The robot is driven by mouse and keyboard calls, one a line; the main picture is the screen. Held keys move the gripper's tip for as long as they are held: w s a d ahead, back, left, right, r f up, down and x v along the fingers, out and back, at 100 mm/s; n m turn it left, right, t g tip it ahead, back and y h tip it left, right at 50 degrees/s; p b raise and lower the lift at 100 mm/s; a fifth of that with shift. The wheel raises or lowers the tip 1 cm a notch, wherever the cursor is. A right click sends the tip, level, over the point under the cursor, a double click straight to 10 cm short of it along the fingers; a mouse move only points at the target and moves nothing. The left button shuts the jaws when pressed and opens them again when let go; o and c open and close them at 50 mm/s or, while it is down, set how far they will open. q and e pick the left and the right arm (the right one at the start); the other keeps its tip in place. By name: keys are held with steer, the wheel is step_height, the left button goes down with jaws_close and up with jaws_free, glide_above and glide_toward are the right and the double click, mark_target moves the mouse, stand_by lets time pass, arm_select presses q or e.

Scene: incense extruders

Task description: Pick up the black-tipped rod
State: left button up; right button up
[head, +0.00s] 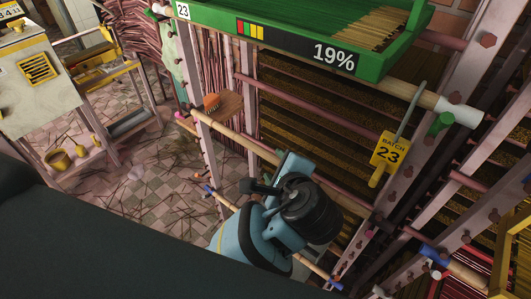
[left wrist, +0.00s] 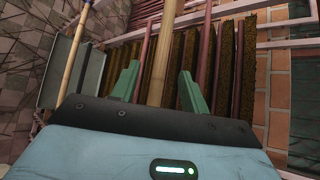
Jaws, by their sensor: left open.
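A pale wooden rod (head: 241,142) slants down to the right behind my left gripper in the head view. My right gripper is out of view.
A lower rod with blue ends (head: 320,272) runs beneath. Above are a green tray (head: 225,17) reading 19% and a white-ended rod (head: 412,92). A yellow "BATCH 23" tag (head: 390,149) hangs at right. Metal uprights (head: 206,150) flank the rack. Tiled floor lies at left.

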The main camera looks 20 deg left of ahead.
mark_target(268, 156)
arm_select(q)
steer(key=shift+r+x, duration=0.1)
steer(key=shift+x, duration=1.2)
steer(key=shift+r+x, duration=0.15)
steer(key=shift+x, duration=1.1)
steer(key=shift+a, duration=0.2)
steer(key=shift+c, duration=0.4)
jaws_close()
